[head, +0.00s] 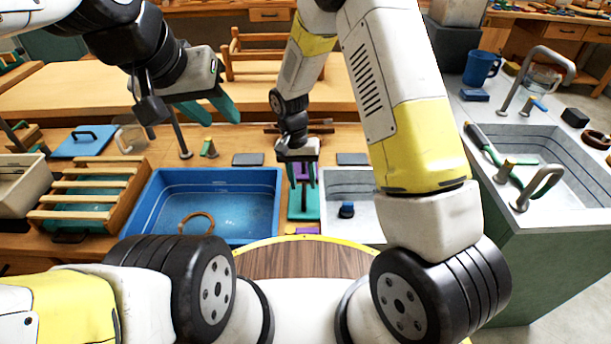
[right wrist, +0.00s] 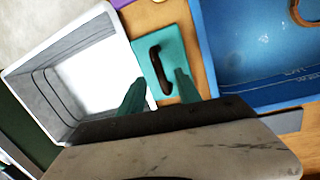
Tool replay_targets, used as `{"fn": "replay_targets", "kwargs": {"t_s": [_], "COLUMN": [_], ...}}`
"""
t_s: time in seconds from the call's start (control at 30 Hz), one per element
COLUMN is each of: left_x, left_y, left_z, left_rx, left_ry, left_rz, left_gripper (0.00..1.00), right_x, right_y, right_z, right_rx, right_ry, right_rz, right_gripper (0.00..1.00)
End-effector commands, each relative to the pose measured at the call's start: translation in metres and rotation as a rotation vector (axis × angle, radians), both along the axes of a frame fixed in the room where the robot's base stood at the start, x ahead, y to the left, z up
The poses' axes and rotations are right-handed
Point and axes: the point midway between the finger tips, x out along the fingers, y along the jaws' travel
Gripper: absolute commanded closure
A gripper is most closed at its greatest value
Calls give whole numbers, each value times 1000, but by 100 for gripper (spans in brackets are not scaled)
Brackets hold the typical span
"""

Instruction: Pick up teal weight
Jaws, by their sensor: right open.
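The teal weight is a flat teal block with a dark arched handle (right wrist: 156,68). It lies on the wooden counter between the blue basin and the grey-white basin, and its teal top (right wrist: 178,42) is clear in the right wrist view. In the head view its teal body (head: 303,211) shows partly behind my right gripper. My right gripper (right wrist: 160,84) is open above the weight, with one teal finger on each side of the handle in the picture. I cannot tell the remaining height gap. My left gripper (head: 212,112) is open and empty, up to the left over the counter.
The blue basin (head: 150,205) and the grey-white basin (right wrist: 18,75) flank the weight closely. A small dark blue object (head: 346,210) is in the grey-white basin. A wooden slatted rack (head: 85,198) and a blue handled block (head: 86,141) are at left. A grey sink counter (head: 495,110) is at right.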

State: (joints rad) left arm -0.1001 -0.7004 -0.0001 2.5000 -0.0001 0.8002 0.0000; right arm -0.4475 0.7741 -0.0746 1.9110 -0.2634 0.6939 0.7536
Motion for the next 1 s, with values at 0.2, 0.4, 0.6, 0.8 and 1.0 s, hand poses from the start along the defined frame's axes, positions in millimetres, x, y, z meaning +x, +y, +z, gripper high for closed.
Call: {"fn": "replay_targets", "kwargs": {"t_s": [0.2,0.4,0.6,0.8,1.0], "left_x": [0,0,0,0,0], "left_y": [0,0,0,0,0], "left_z": [0,0,0,0,0], "left_rx": [0,0,0,0,0], "left_ry": [0,0,0,0,0], "left_rz": [0,0,0,0,0], "left_gripper": [64,64,64,64,64], "right_x": [-5,-6,-6,-6,-6], "right_y": [-4,-5,-5,-5,-5], "right_z": [-33,-41,-40,-40,-40], "right_rx": [-1,1,1,1,1], "right_ry": [2,0,0,0,-1], "right_rz": [1,0,1,1,1], "right_gripper": [60,60,73,100,100]}}
